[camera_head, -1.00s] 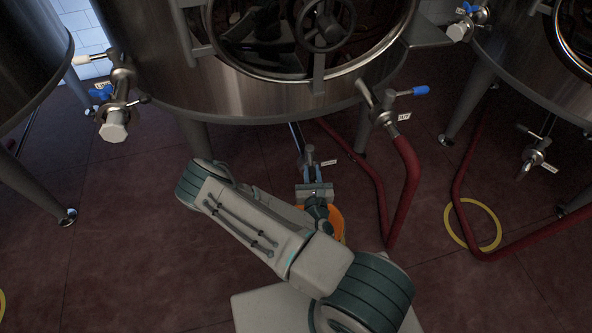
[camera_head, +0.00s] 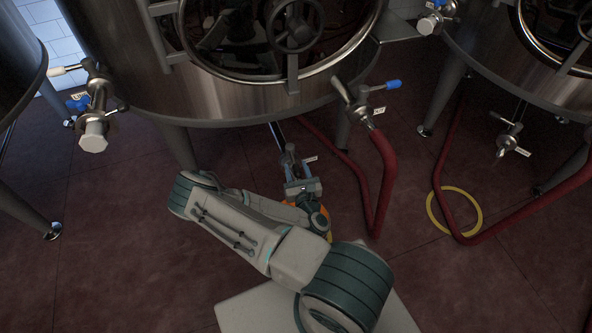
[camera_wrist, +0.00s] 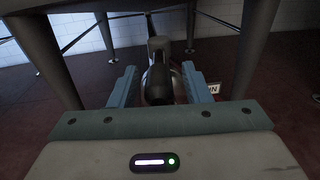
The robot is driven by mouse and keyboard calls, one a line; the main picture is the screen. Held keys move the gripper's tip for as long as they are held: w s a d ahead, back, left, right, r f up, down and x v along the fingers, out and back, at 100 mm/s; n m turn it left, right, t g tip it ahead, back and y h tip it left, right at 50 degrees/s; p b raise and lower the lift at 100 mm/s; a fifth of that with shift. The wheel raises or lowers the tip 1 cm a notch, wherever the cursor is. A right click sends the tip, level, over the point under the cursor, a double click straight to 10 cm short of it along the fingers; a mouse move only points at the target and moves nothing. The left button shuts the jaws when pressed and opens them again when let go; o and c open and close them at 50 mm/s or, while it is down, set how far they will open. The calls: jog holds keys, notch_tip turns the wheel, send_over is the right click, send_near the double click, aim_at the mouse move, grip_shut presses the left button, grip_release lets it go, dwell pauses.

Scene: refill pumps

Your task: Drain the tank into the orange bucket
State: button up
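The steel tank (camera_head: 230,95) stands in the middle of the head view. Its drain valve (camera_head: 288,158) hangs low beneath it, with a small tag beside it. In the wrist view the drain valve (camera_wrist: 160,80) points its dark end at the camera, between my fingers. My gripper (camera_wrist: 160,88) is open, one blue finger on each side of the valve; I cannot tell whether either touches it. In the head view my gripper (camera_head: 298,178) is just below the valve. The orange bucket (camera_head: 292,204) is mostly hidden beneath my gripper and forearm.
A red hose (camera_head: 384,165) runs from another blue-handled valve (camera_head: 370,98) at the tank's right. A capped valve (camera_head: 95,115) is at its left. Tank legs flank the drain. Another tank (camera_head: 545,75) stands right, near a yellow floor ring (camera_head: 433,215). Floor at lower left is clear.

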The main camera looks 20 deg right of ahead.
jog(key=shift+s, duration=0.1)
jog(key=s+a+p, duration=0.2)
jog(key=s, duration=1.1)
jog(key=shift+s+a, duration=0.2)
jog(key=shift+a, duration=0.2)
